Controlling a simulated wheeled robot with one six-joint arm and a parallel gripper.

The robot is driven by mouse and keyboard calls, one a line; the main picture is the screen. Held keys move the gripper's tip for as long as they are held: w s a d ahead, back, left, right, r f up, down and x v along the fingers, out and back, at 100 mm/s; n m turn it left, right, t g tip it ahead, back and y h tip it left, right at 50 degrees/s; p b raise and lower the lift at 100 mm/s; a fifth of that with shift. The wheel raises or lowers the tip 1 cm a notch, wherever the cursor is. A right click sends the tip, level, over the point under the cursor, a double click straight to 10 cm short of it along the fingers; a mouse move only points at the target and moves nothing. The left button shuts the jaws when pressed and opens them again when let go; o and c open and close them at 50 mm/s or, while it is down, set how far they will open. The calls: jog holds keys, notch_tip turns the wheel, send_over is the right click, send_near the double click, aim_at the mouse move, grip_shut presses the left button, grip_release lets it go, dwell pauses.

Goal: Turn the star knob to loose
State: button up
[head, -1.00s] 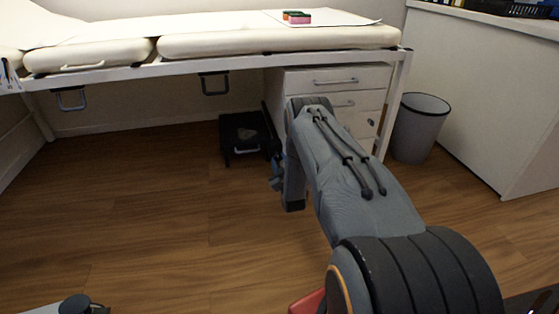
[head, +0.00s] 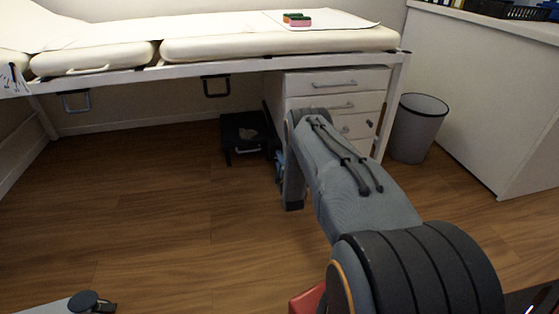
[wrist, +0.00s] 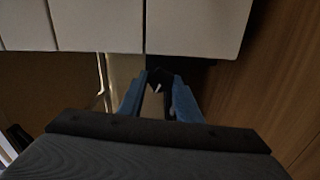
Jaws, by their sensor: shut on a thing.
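In the wrist view, the dark star knob (wrist: 158,74) with a pale mark sits between the blue fingertips of my gripper (wrist: 160,84). The fingers are shut on it from both sides. The room is dim there, and the knob's lobes and setting are too small and dark to read. In the head view, my gripper (head: 279,164) shows only as a bit of blue beside my grey arm, low under the bench by the drawers. The knob cannot be made out in that view.
White drawers (head: 335,82) stand behind my arm under the padded bench (head: 280,43). A black step stool (head: 243,148) is left of my gripper. A grey bin (head: 418,128) stands right. The wooden floor (head: 150,210) is clear at left.

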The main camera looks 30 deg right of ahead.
jog(key=shift+n+p, duration=0.35)
jog(key=shift+n, duration=1.85)
jog(key=o, duration=1)
jog(key=shift+o, duration=0.2)
jog(key=shift+s, duration=0.15)
jog(key=p+v, duration=0.3)
jog(key=v, duration=0.4)
jog(key=shift+s, duration=0.3)
jog(key=shift+w+a+r, duration=0.1)
jog(key=shift+a, duration=0.05)
